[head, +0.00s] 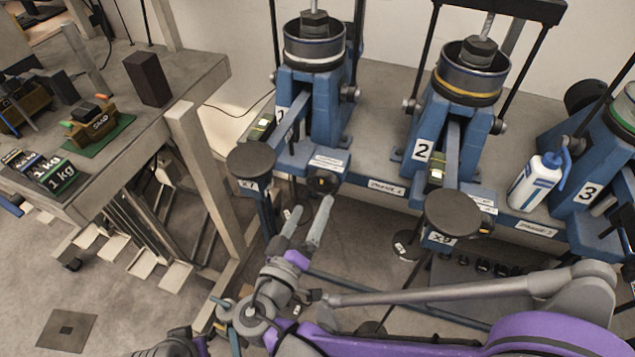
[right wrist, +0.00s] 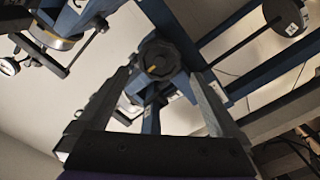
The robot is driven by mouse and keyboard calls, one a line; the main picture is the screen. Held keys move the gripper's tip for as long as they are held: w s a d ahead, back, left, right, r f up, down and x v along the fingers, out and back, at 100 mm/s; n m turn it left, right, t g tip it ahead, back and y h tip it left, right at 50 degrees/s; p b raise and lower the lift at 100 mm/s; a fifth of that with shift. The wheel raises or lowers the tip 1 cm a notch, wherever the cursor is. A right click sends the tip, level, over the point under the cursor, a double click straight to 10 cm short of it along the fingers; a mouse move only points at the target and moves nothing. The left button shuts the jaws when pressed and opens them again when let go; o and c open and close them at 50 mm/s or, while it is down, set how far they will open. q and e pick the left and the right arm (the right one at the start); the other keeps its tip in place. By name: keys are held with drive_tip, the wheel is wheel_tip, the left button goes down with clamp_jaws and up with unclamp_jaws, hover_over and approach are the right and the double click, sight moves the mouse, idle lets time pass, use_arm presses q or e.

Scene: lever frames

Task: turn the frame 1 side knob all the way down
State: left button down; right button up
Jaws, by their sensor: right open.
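Frame 1 (head: 323,118) is the leftmost blue lever frame on the bench, with a round pan on top. Its side knob (head: 323,183) is dark and round, low on the frame's front side. My right gripper (head: 311,204) is open and empty just in front of and below the knob. In the right wrist view the knob (right wrist: 160,62) shows its face with a yellowish centre. There it sits between the open fingers (right wrist: 160,74), apparently just past their tips. I cannot tell whether they touch it. My left gripper is not clearly in view.
A round dark plate (head: 251,160) hangs left of the knob. Frame 2 (head: 440,140), another round plate (head: 453,214) and a white bottle (head: 537,183) stand to the right. A side table (head: 150,100) with weights is at left.

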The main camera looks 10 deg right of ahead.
sight(321, 187)
drive_tip(key=x, duration=0.8)
drive_tip(key=shift+s+b, duration=0.1)
drive_tip(key=shift+b, duration=0.25)
drive_tip(key=shift+s+r+n, duration=0.1)
drive_tip(key=shift+r+n, duration=0.05)
drive_tip(key=shift+n, duration=0.25)
drive_tip(key=shift+n+b, duration=0.3)
drive_tip(key=shift+n, duration=0.5)
drive_tip(key=shift+w+d+f, duration=0.2)
drive_tip(key=shift+w, duration=0.1)
drive_tip(key=shift+c, duration=0.9)
drive_tip(key=shift+w, duration=0.1)
drive_tip(key=shift+c, duration=2.3)
clamp_jaws()
